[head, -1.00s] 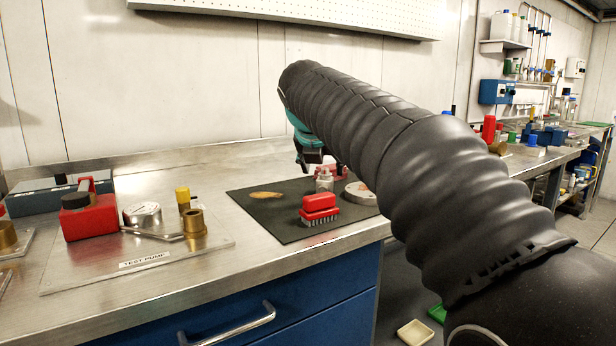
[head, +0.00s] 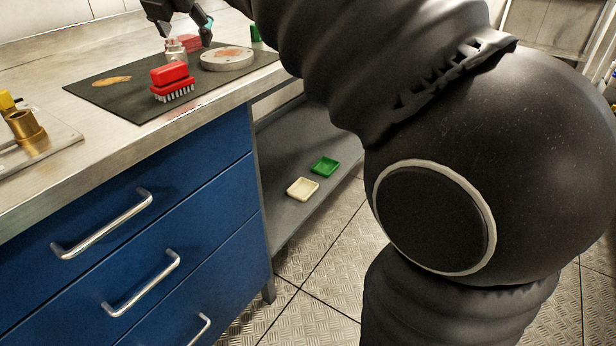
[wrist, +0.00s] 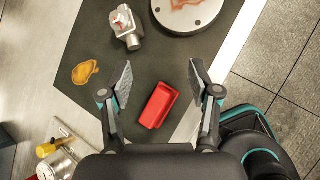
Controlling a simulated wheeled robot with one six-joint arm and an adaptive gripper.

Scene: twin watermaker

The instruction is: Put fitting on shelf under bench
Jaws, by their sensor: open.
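The metal fitting (head: 175,50) stands on the dark mat (head: 115,97) on the bench top, with something red at it or just behind it. In the wrist view the fitting (wrist: 128,30) is at the top, ahead of my fingers and left of centre. My gripper (head: 184,26) is open above the mat, near the fitting. In the wrist view its fingers (wrist: 160,80) are spread and empty, with a red brush (wrist: 158,106) on the mat below them. The grey shelf under the bench (head: 290,150) shows right of the drawers; my arm hides part of it.
A round metal disc (head: 227,59) sits beside the fitting. Blue drawers (head: 140,210) with handles stand left of the shelf. A brass part (head: 25,127) is on a plate at left.

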